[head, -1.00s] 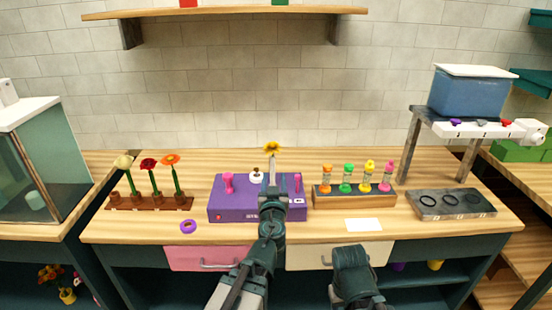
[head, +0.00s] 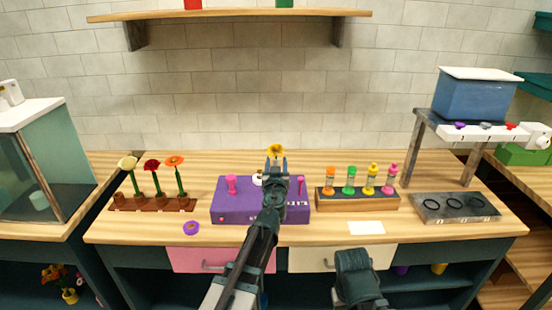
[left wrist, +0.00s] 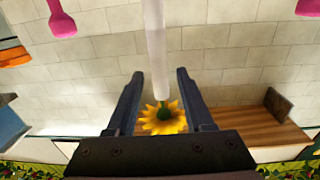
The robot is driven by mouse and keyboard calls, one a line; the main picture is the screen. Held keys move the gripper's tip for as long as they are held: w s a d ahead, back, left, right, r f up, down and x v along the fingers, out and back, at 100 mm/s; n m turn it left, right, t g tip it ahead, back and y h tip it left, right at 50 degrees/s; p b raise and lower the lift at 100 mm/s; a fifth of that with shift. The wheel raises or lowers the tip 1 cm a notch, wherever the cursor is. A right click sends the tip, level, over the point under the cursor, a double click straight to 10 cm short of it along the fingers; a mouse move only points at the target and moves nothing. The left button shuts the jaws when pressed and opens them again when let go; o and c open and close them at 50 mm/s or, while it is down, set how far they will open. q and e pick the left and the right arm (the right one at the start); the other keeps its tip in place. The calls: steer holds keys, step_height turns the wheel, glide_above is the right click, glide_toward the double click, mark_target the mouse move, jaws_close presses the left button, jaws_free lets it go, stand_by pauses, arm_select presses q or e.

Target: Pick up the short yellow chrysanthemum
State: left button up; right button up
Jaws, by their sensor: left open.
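The short yellow chrysanthemum (head: 276,151) stands above the purple box (head: 230,210), on top of a pale upright rod. My left gripper (head: 277,164) is at the flower, just below its head in the head view. In the left wrist view the yellow bloom (left wrist: 162,118) with its green centre lies between the two open fingers (left wrist: 160,100), and the pale rod (left wrist: 155,45) runs up from it. I see no finger closed on it. My left arm hides part of the box. Only a dark link of my right arm shows; its gripper is out of view.
A brown rack (head: 150,204) with several flowers stands at left. A wooden block (head: 350,203) with coloured bottles and a grey tray (head: 455,208) stand at right. A shelf (head: 230,13) hangs above.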

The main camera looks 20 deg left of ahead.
arm_select(q)
steer(key=x, duration=0.3)
steer(key=shift+a, duration=0.1)
steer(key=shift+s, duration=0.1)
jaws_close()
steer(key=shift+r, duration=0.2)
arm_select(e)
steer(key=shift+r, duration=0.2)
